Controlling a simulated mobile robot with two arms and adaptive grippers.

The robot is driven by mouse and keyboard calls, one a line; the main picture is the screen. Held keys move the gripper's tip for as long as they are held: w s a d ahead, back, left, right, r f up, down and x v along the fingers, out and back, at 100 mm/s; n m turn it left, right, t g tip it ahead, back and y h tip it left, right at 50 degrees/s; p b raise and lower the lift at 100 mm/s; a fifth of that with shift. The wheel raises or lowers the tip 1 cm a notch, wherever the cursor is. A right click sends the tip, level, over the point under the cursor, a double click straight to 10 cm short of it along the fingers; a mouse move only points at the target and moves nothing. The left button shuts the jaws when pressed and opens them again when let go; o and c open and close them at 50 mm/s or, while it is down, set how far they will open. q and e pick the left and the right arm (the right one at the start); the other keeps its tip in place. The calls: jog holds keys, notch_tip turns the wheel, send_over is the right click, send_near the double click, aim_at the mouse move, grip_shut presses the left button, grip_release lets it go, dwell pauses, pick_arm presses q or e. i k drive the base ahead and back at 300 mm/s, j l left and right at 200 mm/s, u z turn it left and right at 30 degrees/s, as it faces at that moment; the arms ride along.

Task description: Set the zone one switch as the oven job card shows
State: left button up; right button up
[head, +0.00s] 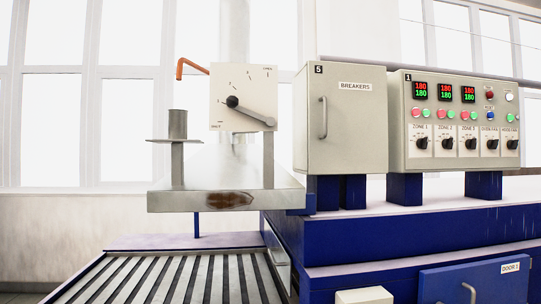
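The zone one switch (421,143) is a black rotary knob on a pale plate labelled ZONE 1, at the left of the switch row on the grey control panel (398,110) marked 1. Its pointer is too small to read surely. A display (420,90) above the zone one switch shows 180 in red over 180 in green. A red and a green button sit between the display and the switch. I see no job card in the head view. Neither of my grippers is in view.
Zone two (446,143) and zone three (470,143) switches sit close to the right, then two fan switches. A breaker cabinet (345,120) with a handle stands left. Further left are a lever dial (245,85) and a slatted conveyor (165,280).

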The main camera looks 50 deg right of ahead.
aim_at(422, 143)
jog(key=l+z, duration=0.15)
jog(key=z, duration=1.3)
